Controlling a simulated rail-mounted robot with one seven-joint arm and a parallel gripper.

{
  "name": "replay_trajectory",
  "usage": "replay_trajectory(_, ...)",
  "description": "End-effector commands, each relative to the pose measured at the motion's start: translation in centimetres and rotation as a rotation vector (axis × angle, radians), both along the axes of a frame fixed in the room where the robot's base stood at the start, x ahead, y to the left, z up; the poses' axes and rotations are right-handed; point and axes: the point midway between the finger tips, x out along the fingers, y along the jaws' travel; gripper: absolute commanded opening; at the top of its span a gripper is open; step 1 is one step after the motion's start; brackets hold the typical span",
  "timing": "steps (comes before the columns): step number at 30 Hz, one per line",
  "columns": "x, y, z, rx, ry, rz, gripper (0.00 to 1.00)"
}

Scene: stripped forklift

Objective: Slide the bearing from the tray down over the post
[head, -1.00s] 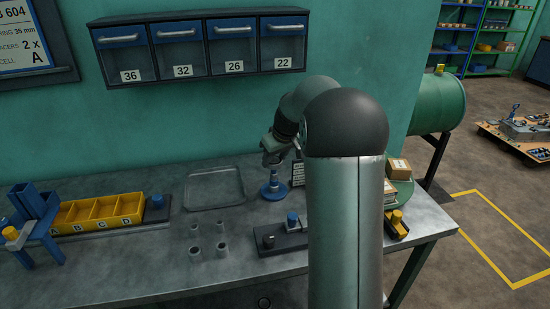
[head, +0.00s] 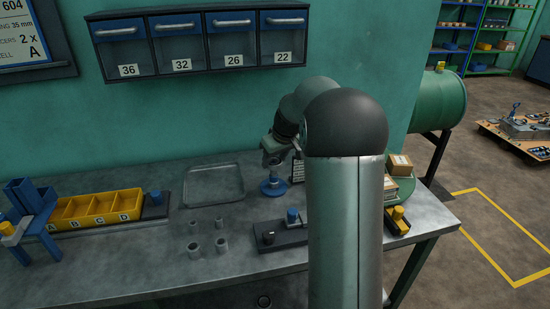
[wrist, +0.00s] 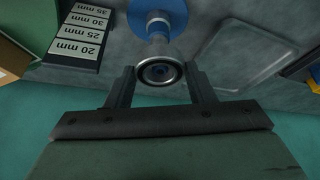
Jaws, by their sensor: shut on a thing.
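The bearing (wrist: 160,72), a grey metal ring with a dark bore, sits between the two fingers of my gripper (wrist: 159,70), which is shut on it. The post's round blue base (wrist: 176,12) and pale shaft (wrist: 158,38) show just beyond the bearing, in line with it. In the head view, my gripper (head: 271,165) is directly above the post's blue base (head: 273,188). The bearing cannot be made out there. I cannot tell whether the post's tip is inside the bore. The metal tray (head: 213,204) is empty, left of the post.
A dark fixture with a blue knob (head: 292,217) stands in front of the post. Several grey sleeves (head: 222,245) stand left of it. A size-labelled block (wrist: 80,35) is near the post. A yellow bin row (head: 97,210) is at the left, wall drawers (head: 200,45) above.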

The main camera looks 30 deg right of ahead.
Motion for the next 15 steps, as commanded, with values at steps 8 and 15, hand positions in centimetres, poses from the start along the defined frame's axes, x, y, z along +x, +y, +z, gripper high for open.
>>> replay_trajectory(8, 0.01, 0.00, 0.04, 0.000, -0.001, 0.000, 0.68)
replay_trajectory(15, -0.01, 0.01, -0.01, 0.000, 0.000, 0.000, 0.74)
